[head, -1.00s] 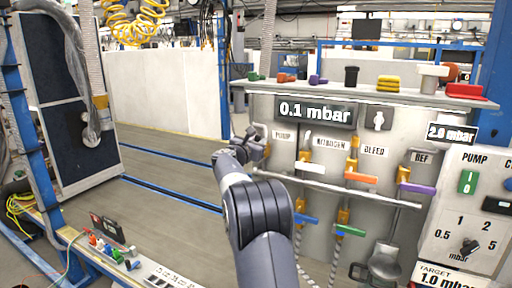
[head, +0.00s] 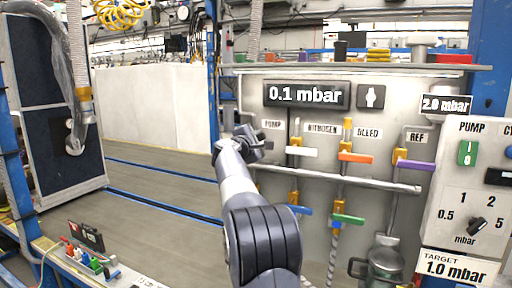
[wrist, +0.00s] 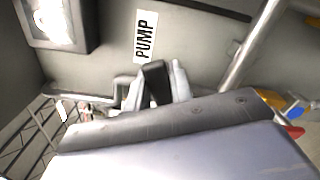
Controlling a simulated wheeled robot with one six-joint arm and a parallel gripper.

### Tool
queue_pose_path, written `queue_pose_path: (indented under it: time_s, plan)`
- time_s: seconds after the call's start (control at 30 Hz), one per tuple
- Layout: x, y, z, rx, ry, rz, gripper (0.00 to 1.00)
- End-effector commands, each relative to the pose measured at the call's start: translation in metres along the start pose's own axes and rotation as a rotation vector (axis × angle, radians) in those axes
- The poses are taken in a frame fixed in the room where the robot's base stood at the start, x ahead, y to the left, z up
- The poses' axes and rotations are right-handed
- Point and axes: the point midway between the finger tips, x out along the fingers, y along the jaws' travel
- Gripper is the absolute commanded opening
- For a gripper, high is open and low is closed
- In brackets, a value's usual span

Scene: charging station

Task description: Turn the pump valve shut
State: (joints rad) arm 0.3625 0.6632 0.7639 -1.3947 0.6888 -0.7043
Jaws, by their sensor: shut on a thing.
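The pump valve's black handle (wrist: 157,82) stands between the two grey fingers of my gripper (wrist: 160,92) in the wrist view, just below the PUMP label (wrist: 146,37). The fingers are shut on it. In the head view my gripper (head: 250,142) is at the left end of the valve panel, just below and left of the PUMP label (head: 272,124). There it hides most of the pump valve. The pressure display (head: 306,95) above reads 0.1 mbar.
The white nitrogen handle (head: 302,152), orange bleed handle (head: 356,157) and purple ref handle (head: 416,166) are to the right. A horizontal pipe (head: 370,183) runs below them. A control box (head: 455,205) stands at far right.

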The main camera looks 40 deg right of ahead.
Motion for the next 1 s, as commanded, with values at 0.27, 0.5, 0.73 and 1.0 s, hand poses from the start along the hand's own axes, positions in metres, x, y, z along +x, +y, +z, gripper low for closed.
queue_pose_path:
  time_s: [0.27, 0.5, 0.73, 1.0]
  plan:
    - [0.0, -0.02, -0.004, 0.24, -0.001, 0.0, 0.0]
    - [0.0, -0.027, -0.006, 0.388, -0.001, -0.001, 0.0]
    - [0.0, -0.029, -0.007, 0.467, -0.001, -0.001, 0.0]
    - [0.0, -0.03, -0.007, 0.494, -0.001, -0.002, 0.0]
